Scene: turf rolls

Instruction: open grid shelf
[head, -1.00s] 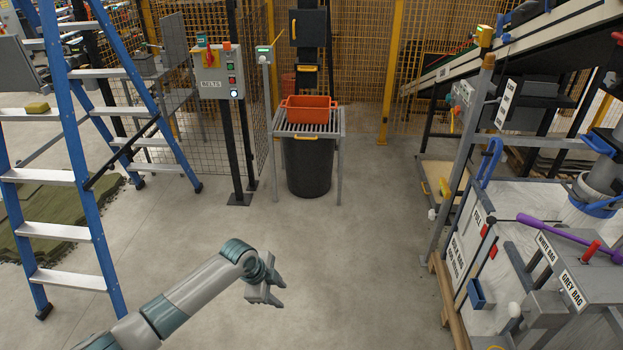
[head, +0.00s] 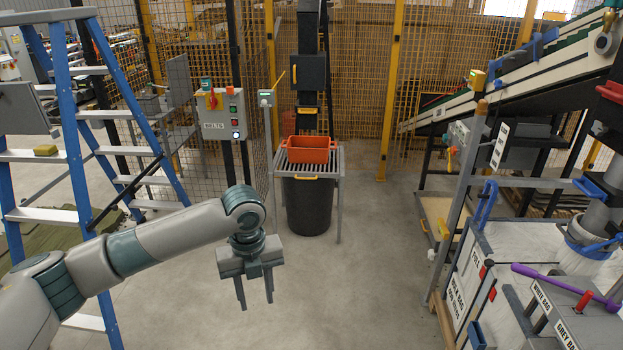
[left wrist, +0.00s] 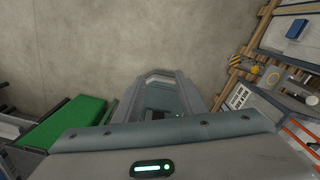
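The grid shelf (head: 298,170) is a grey slatted top on thin legs, with a yellow handle (head: 313,178) on its front edge. An orange crate (head: 308,152) sits on it, hiding part of the slats. A black bin (head: 307,207) stands under it. My left gripper (head: 255,299) points down in front of the shelf, nearer to me and left of the bin. Its two fingers are apart with nothing between them. The left wrist view shows the gripper (left wrist: 158,95) over bare floor. The shelf is not seen there. My right gripper is not in view.
A blue stepladder (head: 75,130) stands at the left. A grey control box marked BELTS (head: 222,115) is left of the shelf. A sloping conveyor (head: 540,70) and a bag station (head: 500,265) fill the right. The floor (head: 370,270) in the middle is clear.

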